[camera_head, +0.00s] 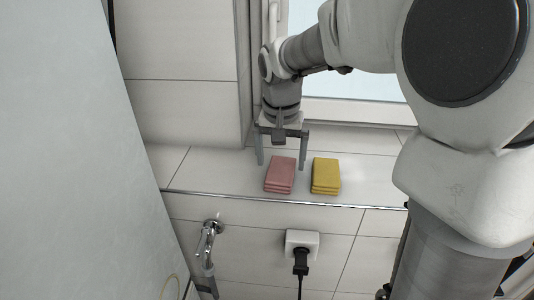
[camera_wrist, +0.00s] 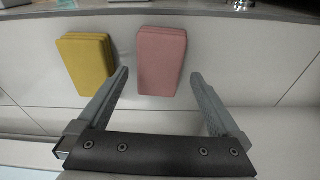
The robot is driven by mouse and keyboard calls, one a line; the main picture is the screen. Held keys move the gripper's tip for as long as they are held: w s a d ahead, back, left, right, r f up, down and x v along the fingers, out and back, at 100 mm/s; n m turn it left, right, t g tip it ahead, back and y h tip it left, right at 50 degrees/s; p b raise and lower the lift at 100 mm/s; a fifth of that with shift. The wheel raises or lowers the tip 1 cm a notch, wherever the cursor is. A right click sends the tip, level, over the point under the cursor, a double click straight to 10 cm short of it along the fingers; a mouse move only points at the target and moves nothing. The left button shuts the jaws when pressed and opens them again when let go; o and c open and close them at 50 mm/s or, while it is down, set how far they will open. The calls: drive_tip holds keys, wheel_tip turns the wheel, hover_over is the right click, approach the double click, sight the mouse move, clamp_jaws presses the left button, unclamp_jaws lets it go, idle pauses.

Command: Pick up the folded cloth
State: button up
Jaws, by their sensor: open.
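Two folded cloths lie side by side on the tiled ledge (camera_head: 215,175). The pink folded cloth (camera_head: 280,174) is on the left in the head view, and the yellow folded cloth (camera_head: 326,175) is to its right. In the wrist view the pink cloth (camera_wrist: 161,61) lies just beyond and between the fingertips, and the yellow cloth (camera_wrist: 87,62) is left of the left finger. My gripper (camera_head: 281,165) is open and empty, behind and over the pink cloth. The wrist view shows both fingers of my gripper (camera_wrist: 159,76) apart, with no visible contact with either cloth.
A window (camera_head: 350,80) stands behind the ledge. Below the ledge's front edge are a metal tap (camera_head: 209,240) and a wall socket with a black plug (camera_head: 301,256). A large pale panel (camera_head: 70,170) fills the left side. The ledge is clear left of the pink cloth.

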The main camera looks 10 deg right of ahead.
sight(280, 170)
drive_tip(key=f, duration=0.3)
drive_tip(key=shift+w+f, duration=0.2)
drive_tip(key=shift+f, duration=0.05)
drive_tip(key=c, duration=1.2)
drive_tip(key=shift+c, duration=0.2)
drive_tip(key=shift+r, duration=0.45)
drive_tip(key=r, duration=0.2)
drive_tip(key=d+r, duration=0.1)
drive_tip(key=shift+r, duration=0.4)
drive_tip(key=s+d+r, duration=0.2)
drive_tip(key=d+r, duration=0.4)
drive_tip(key=d, duration=0.4)
drive_tip(key=shift+d+r+b, duration=0.2)
drive_tip(key=shift+d+b, duration=0.1)
drive_tip(key=shift+b, duration=0.15)
